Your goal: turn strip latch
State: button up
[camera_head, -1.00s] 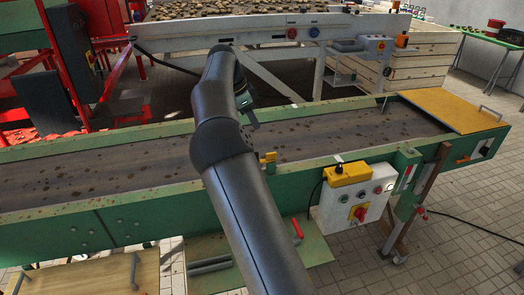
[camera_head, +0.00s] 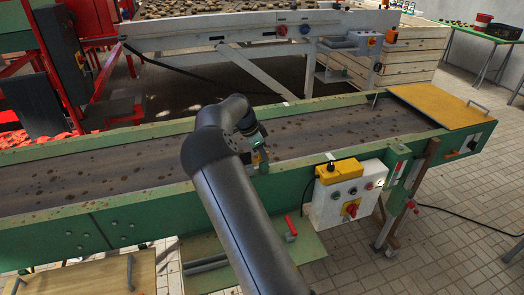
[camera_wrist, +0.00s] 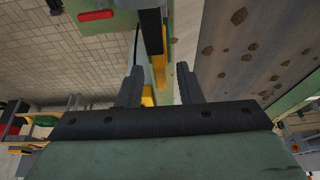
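My gripper (camera_head: 258,155) is over the near green side rail of the conveyor, left of the control box. In the wrist view its two dark fingers (camera_wrist: 161,88) are apart with a gap between them. The small yellow strip latch on the rail is mostly hidden behind my gripper in the head view.
The control box (camera_head: 346,196) with yellow top and red switch hangs on the rail, right of my gripper. The dirty belt (camera_head: 330,135) lies beyond the rail. A yellow cover (camera_head: 440,108) sits at the belt's right end. A red handle (camera_head: 290,225) stands below.

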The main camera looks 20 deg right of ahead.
grip_shut()
jog(key=shift+f+n+b, duration=0.15)
jog(key=shift+n+b, duration=0.15)
jog(key=shift+b, duration=0.2)
jog(key=shift+n+t+b, duration=0.6)
jog(key=shift+n+b, duration=0.4)
jog(key=shift+b, duration=0.2)
jog(key=n+t+b, duration=0.1)
jog(key=n+b, duration=0.2)
jog(key=shift+s+n, duration=0.15)
jog(key=shift+n, duration=0.15)
jog(key=n+t+y+b, duration=0.1)
jog(key=n+b, duration=0.1)
jog(key=n, duration=0.1)
jog(key=n+t+b, duration=0.1)
jog(key=n, duration=0.2)
jog(key=shift+s+d+y+b, duration=0.15)
jog(key=shift+d+y+b, duration=0.05)
jog(key=shift+y+b, duration=0.2)
jog(key=n+y, duration=0.1)
jog(key=n, duration=0.1)
jog(key=n+t+y+b, duration=0.1)
jog(key=n, duration=0.2)
jog(key=shift+d+r+n, duration=0.1)
jog(key=shift+r+n, duration=0.1)
jog(key=shift+n, duration=0.1)
